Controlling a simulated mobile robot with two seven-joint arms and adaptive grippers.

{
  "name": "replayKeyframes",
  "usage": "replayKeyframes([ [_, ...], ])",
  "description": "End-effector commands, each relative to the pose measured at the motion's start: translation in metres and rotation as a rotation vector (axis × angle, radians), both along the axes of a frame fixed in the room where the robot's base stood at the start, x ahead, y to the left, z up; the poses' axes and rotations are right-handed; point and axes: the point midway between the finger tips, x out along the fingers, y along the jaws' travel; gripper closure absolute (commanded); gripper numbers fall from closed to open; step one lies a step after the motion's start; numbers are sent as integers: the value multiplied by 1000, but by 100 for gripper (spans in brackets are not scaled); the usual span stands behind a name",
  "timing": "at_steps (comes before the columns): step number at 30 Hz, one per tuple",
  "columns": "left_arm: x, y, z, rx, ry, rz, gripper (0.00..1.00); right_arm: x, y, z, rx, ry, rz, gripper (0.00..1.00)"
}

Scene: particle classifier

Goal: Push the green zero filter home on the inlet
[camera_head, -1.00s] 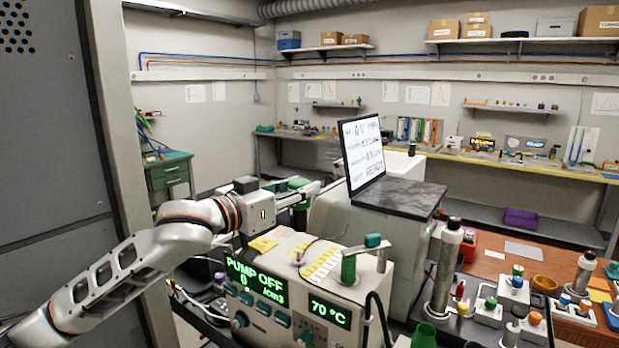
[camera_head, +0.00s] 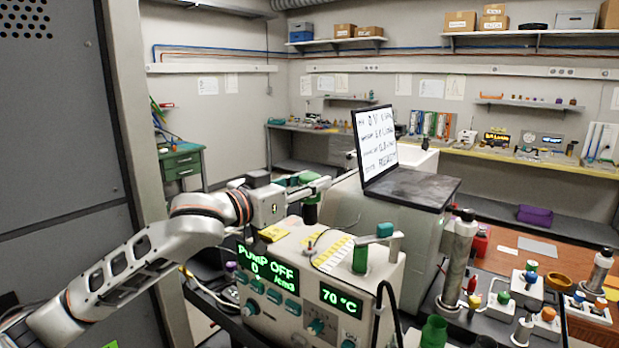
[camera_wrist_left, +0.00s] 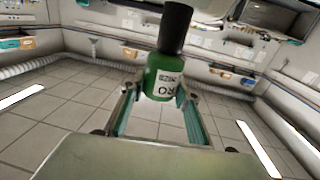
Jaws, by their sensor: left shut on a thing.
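The green zero filter (camera_head: 310,211) is in my left gripper (camera_head: 312,189), behind the particle classifier's front box (camera_head: 330,270). In the left wrist view the filter (camera_wrist_left: 160,76) is a green cylinder with a white label and a black end (camera_wrist_left: 174,28), between the two fingers (camera_wrist_left: 158,98). In the head view the fingers and the box hide part of it. I cannot make out the inlet or whether the filter touches it. My right gripper is not in view.
The box's displays (camera_head: 268,270) read PUMP OFF and 70 °C. A green cylinder (camera_head: 361,259) and a teal-topped part (camera_head: 385,229) stand on its right. A laptop (camera_head: 377,147) stands behind.

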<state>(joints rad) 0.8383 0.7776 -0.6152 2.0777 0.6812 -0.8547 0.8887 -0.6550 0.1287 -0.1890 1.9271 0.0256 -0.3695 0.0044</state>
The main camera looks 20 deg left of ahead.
Motion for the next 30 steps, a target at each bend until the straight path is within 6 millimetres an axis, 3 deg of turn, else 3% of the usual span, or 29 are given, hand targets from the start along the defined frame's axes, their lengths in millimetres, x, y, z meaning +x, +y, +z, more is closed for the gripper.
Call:
replayKeyframes([
  [12, 0, 0, -30, 0, -2, 0, 91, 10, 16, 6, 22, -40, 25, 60],
  [30, 0, 0, -31, 0, -2, 0, 91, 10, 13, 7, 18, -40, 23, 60],
])
